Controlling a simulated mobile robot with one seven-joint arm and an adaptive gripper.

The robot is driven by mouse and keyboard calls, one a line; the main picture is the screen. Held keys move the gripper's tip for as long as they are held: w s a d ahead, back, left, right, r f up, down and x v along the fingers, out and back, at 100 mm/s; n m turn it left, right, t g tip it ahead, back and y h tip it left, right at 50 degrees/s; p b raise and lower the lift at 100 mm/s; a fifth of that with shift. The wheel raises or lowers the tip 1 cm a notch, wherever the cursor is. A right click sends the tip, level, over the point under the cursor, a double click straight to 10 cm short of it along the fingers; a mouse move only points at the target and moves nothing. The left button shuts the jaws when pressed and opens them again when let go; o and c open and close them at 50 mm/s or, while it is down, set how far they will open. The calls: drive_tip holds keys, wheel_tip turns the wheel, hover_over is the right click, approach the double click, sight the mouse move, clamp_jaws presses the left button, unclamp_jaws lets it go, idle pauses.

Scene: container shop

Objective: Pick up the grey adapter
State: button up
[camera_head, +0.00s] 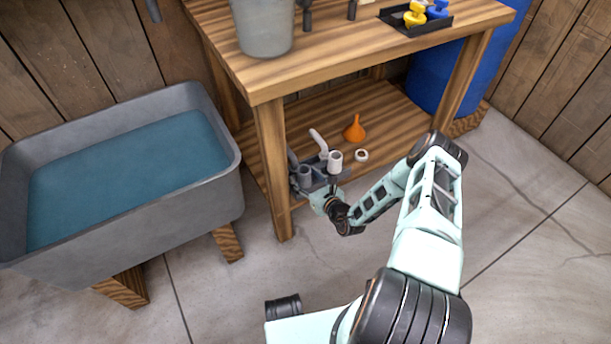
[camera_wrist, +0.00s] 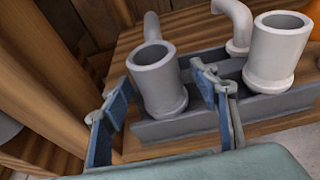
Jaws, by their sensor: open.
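The grey adapter (camera_wrist: 157,78), a short upright pipe piece with a wider foot, stands in a dark grey tray (camera_wrist: 192,121) on the lower shelf. In the head view the adapter (camera_head: 304,174) is at the tray's left end, partly hidden. My gripper (camera_wrist: 165,95) is open, with one finger to the left of the adapter and the other to its right. The left finger shows a gap to the adapter; the right one is close to it, and I cannot tell whether it touches. In the head view my gripper (camera_head: 318,191) is at the tray's front, its fingers hard to make out.
A paler adapter (camera_wrist: 276,50) stands right of my right finger, with a curved elbow (camera_wrist: 236,22) behind. An orange funnel (camera_head: 355,130) and a white ring (camera_head: 361,155) lie right of the tray. A table leg (camera_head: 272,165) is close on the left; the tabletop (camera_head: 330,55) is above.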

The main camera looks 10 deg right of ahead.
drive_tip(key=shift+w+a+f, duration=0.1)
drive_tip(key=shift+w+a, duration=0.05)
drive_tip(key=shift+w, duration=0.3)
drive_tip(key=c, duration=1.3)
